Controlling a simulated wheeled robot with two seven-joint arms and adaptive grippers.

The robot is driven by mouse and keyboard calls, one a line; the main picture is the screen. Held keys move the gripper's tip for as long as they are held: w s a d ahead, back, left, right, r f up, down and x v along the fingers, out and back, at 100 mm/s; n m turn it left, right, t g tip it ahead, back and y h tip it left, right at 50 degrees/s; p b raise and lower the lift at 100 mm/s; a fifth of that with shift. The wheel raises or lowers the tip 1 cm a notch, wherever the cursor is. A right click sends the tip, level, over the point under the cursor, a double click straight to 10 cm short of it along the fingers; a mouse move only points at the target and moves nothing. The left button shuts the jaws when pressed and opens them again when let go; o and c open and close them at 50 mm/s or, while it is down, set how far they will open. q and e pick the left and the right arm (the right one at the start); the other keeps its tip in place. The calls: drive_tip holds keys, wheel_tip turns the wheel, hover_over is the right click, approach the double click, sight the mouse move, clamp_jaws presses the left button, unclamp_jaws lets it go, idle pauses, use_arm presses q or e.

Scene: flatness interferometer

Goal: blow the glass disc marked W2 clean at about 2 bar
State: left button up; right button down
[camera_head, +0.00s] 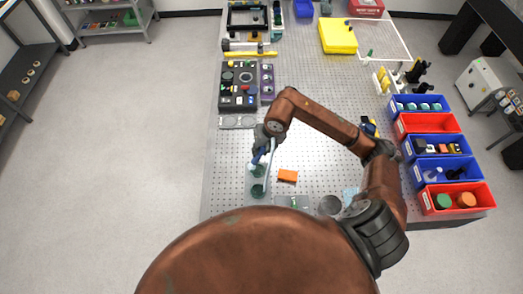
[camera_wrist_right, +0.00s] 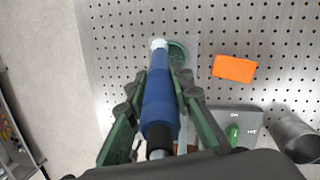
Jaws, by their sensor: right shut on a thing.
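My right gripper (camera_head: 262,146) is shut on a blue pen-like tool (camera_wrist_right: 160,105) with a white tip, likely an air blower. The tool also shows in the head view (camera_head: 257,158). In the right wrist view its tip lies over or beside a round green disc (camera_wrist_right: 178,54); the gap between them cannot be judged. No W2 mark or pressure reading is legible. My left gripper is not in view.
An orange block (camera_head: 287,175) lies right of the discs on the perforated bench (camera_head: 318,150). A grey cylinder (camera_head: 330,205) stands near the front. Blue and red bins (camera_head: 427,123) line the right edge. A dark tray of parts (camera_head: 239,85) lies behind the gripper.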

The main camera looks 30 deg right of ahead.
drive_tip(key=shift+s+a, duration=0.15)
drive_tip(key=shift+s, duration=0.2)
idle(0.6)
drive_tip(key=shift+s+a, duration=0.3)
drive_tip(key=shift+s, duration=0.45)
drive_tip(key=shift+d, duration=0.2)
idle(0.5)
drive_tip(key=shift+w+d+b, duration=0.3)
drive_tip(key=shift+d, duration=0.3)
drive_tip(key=shift+r, duration=0.15)
idle(0.4)
drive_tip(key=shift+r+p, duration=1.95)
drive_tip(key=shift+r, duration=1.45)
drive_tip(key=shift+a+f, duration=0.1)
